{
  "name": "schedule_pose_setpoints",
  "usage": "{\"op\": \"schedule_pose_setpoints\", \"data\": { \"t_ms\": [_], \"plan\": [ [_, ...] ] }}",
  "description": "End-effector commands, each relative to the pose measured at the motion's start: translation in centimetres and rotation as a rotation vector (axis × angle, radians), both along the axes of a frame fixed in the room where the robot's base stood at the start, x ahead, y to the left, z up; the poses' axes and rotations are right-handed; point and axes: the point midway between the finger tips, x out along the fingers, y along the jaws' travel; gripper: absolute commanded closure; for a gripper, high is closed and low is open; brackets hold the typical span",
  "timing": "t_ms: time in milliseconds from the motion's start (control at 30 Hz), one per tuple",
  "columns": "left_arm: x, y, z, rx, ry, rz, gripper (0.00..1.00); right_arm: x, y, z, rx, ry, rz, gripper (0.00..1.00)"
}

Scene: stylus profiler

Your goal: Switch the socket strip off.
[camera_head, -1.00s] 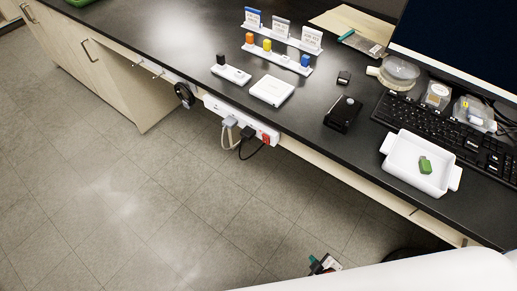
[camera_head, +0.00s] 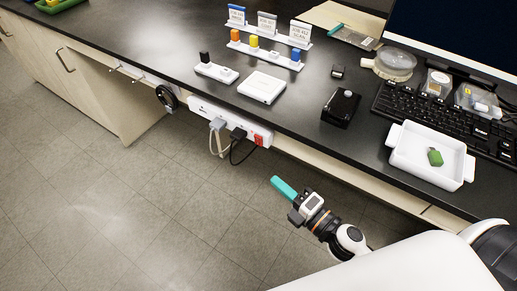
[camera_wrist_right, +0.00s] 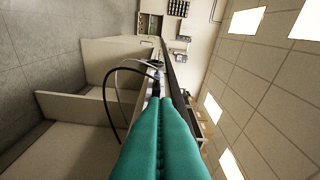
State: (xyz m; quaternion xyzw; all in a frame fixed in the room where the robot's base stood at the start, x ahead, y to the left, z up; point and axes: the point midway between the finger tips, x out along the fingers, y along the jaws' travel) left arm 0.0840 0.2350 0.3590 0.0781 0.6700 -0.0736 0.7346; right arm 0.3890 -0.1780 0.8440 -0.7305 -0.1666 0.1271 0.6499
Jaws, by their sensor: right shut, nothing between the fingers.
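The white socket strip (camera_head: 228,120) is fixed along the front edge of the black bench. A grey plug and a black plug (camera_head: 238,132) sit in it, with cables hanging below. A red switch (camera_head: 258,140) is at its right end. My right gripper (camera_head: 275,180) has teal fingers and is shut and empty. It is in front of and below the strip's right end, apart from it. In the right wrist view the shut fingers (camera_wrist_right: 161,105) point along the bench front toward the cables (camera_wrist_right: 118,100). They hide part of the strip there. My left gripper is not in view.
The bench top (camera_head: 190,40) carries a white tray (camera_head: 400,150) with a green item, a black box (camera_head: 341,107), a keyboard (camera_head: 430,115) and a white square box (camera_head: 262,87). A black round object (camera_head: 167,98) hangs left of the strip. The floor before the bench is clear.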

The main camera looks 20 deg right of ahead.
Motion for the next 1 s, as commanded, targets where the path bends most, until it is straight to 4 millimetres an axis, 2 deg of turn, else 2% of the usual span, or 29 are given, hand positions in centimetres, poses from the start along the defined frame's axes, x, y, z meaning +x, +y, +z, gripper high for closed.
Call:
{"op": "schedule_pose_setpoints", "data": {
  "t_ms": [233,367,800,1000],
  "plan": [
    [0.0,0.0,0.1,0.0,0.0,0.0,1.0,0.2,0.0,0.0,0.002,0.002,-0.001,1.0],
    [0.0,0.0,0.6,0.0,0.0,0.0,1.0,1.3,0.5,0.2,0.003,0.0,-0.001,1.0],
    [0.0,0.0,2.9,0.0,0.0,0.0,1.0,9.5,4.1,0.6,0.006,0.0,-0.002,1.0],
    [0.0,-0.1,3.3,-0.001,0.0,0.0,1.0,11.0,1.8,0.7,0.003,0.003,-0.003,1.0]
  ]
}}
